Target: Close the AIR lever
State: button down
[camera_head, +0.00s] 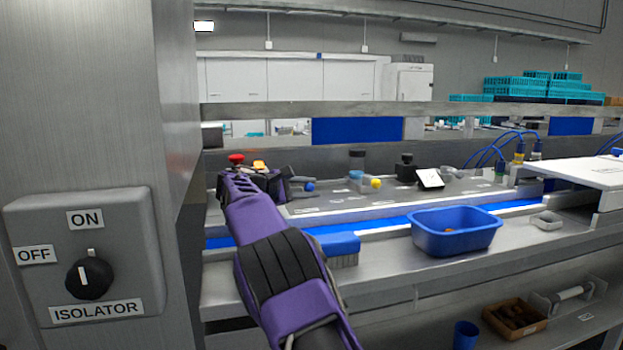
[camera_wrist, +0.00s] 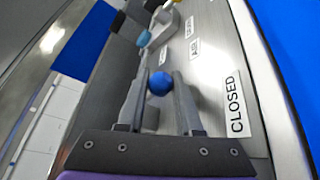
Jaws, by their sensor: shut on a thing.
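A round blue knob (camera_wrist: 159,83), apparently the AIR lever's handle, sits between the two grey fingers of my gripper (camera_wrist: 160,92) in the wrist view. My gripper is shut on it. A white plate reading CLOSED (camera_wrist: 236,106) lies on the metal panel to the right of the fingers. In the head view my gripper (camera_head: 298,183) reaches over the conveyor's back panel, and the blue knob (camera_head: 309,187) shows at its tip.
A yellow knob (camera_head: 376,183) and a black device (camera_head: 405,169) stand further right on the panel. A red button (camera_head: 236,158) is behind my wrist. A blue tub (camera_head: 455,232) and a blue brush (camera_head: 338,246) are on the front ledge. An isolator box (camera_head: 88,255) is at left.

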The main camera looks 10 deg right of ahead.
jog(key=shift+s+a+m+g+h+p, duration=0.15)
jog(key=shift+a+m+g+h+p, duration=0.2)
jog(key=shift+g+p, duration=0.2)
jog(key=shift+d, duration=0.1)
jog(key=c, duration=0.8)
grip_release()
jog(key=shift+c, duration=0.2)
jog(key=shift+d+b, duration=0.15)
jog(key=shift+b, duration=0.3)
